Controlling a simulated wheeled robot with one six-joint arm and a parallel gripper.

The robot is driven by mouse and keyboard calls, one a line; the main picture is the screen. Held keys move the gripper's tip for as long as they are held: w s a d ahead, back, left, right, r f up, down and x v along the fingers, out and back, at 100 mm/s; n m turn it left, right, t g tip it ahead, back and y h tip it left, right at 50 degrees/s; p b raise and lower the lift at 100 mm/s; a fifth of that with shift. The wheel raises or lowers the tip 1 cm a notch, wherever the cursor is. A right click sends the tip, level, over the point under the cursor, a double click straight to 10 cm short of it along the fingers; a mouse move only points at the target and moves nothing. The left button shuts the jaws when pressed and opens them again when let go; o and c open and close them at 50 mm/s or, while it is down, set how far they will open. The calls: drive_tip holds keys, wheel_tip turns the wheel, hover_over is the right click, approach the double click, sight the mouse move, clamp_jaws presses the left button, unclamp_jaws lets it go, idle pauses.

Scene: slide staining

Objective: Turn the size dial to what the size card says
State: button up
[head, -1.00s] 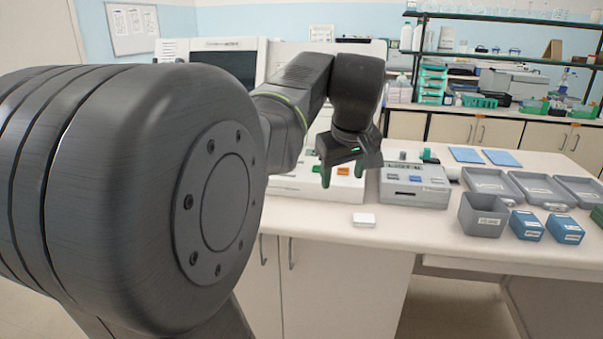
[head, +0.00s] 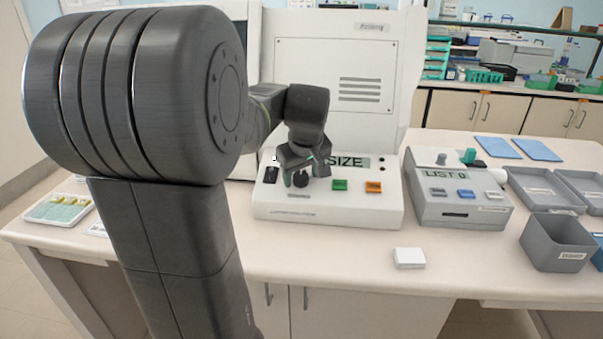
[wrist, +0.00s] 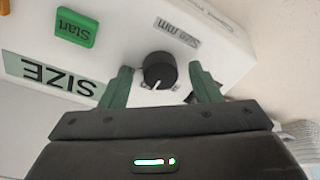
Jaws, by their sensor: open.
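The size dial (wrist: 159,70) is a round black knob with a white pointer line, next to a "Size mm" label, on a white machine (head: 330,212). In the head view the dial (head: 300,181) is partly hidden by my gripper. My gripper (wrist: 160,82) is open, its green fingers on either side of the dial with gaps at both sides. In the head view my gripper (head: 302,168) is low over the machine's left part. A panel reading "SIZE" (head: 350,161) is beside it. I cannot make out a size card or its value.
Green (head: 340,185) and orange (head: 373,187) buttons are right of the dial. A grey device reading "LIST 0" (head: 460,212) stands further right, then a grey bin (head: 552,258). A small white block (head: 408,258) lies in front. The bench front is mostly clear.

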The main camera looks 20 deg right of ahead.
drive_tip(key=c, duration=1)
drive_tip(key=shift+m, duration=0.4)
drive_tip(key=m, duration=0.4)
drive_tip(key=shift+a+m+h+p, duration=0.1)
drive_tip(key=shift+m+h+p, duration=0.2)
drive_tip(key=shift+m, duration=0.1)
drive_tip(key=m, duration=0.5)
drive_tip(key=shift+h, duration=0.3)
drive_tip(key=shift+m, duration=0.4)
drive_tip(key=o, duration=1)
